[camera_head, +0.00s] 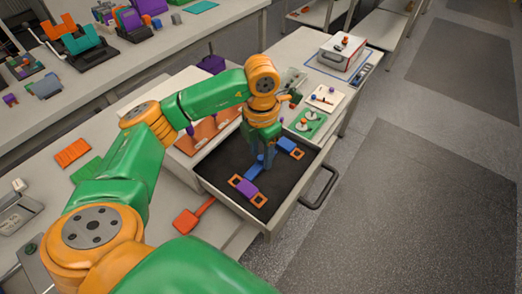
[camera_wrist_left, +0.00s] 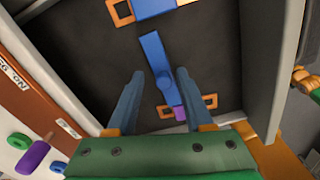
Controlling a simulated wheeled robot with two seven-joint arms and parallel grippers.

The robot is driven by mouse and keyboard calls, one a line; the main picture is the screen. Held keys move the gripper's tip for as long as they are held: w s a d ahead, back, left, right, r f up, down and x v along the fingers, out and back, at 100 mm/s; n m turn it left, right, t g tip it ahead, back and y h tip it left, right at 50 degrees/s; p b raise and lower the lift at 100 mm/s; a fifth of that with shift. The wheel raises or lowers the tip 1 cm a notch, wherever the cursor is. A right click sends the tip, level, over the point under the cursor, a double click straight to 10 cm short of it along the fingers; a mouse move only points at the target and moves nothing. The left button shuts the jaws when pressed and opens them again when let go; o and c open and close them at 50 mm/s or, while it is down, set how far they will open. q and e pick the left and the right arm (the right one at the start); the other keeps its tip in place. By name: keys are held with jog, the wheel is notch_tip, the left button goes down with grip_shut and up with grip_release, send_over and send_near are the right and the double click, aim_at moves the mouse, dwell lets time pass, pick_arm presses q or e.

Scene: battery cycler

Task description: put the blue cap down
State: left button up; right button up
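A long blue piece, which I take to be the blue cap (camera_head: 254,173), lies low over the dark floor of the open drawer (camera_head: 224,165). In the left wrist view the blue cap (camera_wrist_left: 155,58) runs between the two fingers of my left gripper (camera_wrist_left: 160,73). The fingers are apart, with a gap on each side of the cap. My left gripper (camera_head: 265,158) points down into the drawer. The near end of the cap overlaps a purple piece with orange square ends (camera_head: 247,188); I cannot tell whether they touch. My right gripper is not in view.
A blue piece with orange ends (camera_head: 287,144) lies farther back in the drawer. The drawer's handle (camera_head: 321,190) sticks out at the right.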

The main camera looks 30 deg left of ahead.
aim_at(261, 155)
pick_arm(q)
jog(key=shift+s+r, duration=0.1)
jog(key=shift+r, duration=0.15)
notch_tip(261, 155, up, 12)
jog(key=p, duration=0.1)
jog(key=shift+f, duration=0.15)
dwell(0.3)
